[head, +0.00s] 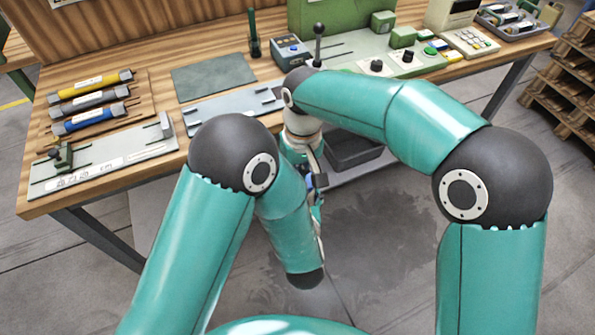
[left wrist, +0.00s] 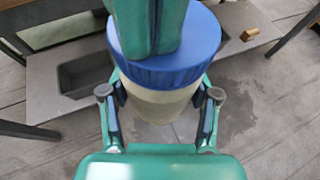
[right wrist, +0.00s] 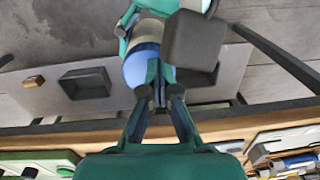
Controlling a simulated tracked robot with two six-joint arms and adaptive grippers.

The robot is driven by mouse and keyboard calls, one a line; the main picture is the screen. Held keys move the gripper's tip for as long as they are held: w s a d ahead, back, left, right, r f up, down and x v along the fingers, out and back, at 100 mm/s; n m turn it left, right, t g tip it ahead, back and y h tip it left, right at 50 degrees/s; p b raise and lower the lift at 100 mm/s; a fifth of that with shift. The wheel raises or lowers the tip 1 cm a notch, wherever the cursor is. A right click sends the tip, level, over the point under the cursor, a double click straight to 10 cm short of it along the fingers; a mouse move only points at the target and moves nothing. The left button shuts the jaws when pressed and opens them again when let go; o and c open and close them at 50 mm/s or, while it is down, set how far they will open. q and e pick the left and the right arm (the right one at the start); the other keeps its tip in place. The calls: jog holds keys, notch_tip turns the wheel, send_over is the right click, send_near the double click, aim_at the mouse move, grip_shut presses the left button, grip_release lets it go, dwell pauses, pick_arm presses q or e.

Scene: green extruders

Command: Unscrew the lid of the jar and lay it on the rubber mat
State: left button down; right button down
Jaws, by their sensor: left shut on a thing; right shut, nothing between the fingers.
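My left gripper (left wrist: 160,96) is shut around the cream body of the jar (left wrist: 158,106), with one finger on each side. The jar has a ribbed blue lid (left wrist: 140,68), which sits on it. My right gripper (right wrist: 159,80) is shut and empty, its fingers in front of the lid (right wrist: 135,72) in the right wrist view. I cannot tell whether they touch the lid. In the head view, my arms hide most of the jar and both grippers in front of the bench. The dark green rubber mat (head: 213,77) lies flat and bare on the wooden bench.
On the bench (head: 155,75), yellow, grey and blue cylinders (head: 88,98) lie left of the mat. A grey fixture plate (head: 228,109) lies in front of it, and a blue-grey box (head: 291,51) stands to its right. A dark bin (head: 352,150) stands on a shelf below.

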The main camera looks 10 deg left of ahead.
pick_arm(q)
jog(key=shift+w+a+r, duration=0.1)
jog(key=shift+r, duration=0.2)
pick_arm(e)
jog(key=n, duration=0.4)
jog(key=d+n, duration=0.1)
jog(key=n, duration=0.1)
jog(key=shift+w+d+f+n, duration=0.1)
jog(key=shift+w+f+n, duration=0.2)
jog(key=shift+n, duration=0.1)
jog(key=n, duration=0.4)
jog(key=shift+w+d+g, duration=0.1)
jog(key=shift+w+g, duration=0.05)
jog(key=shift+g, duration=0.15)
jog(key=n, duration=0.6)
jog(key=shift+w+r+n+h, duration=0.1)
jog(key=shift+w+n+h, duration=0.2)
jog(key=shift+w, duration=0.05)
jog(key=n, duration=0.6)
jog(key=shift+w, duration=0.3)
jog(key=c, duration=1.9)
grip_release()
jog(key=o, duration=0.6)
jog(key=shift+s+r, duration=0.1)
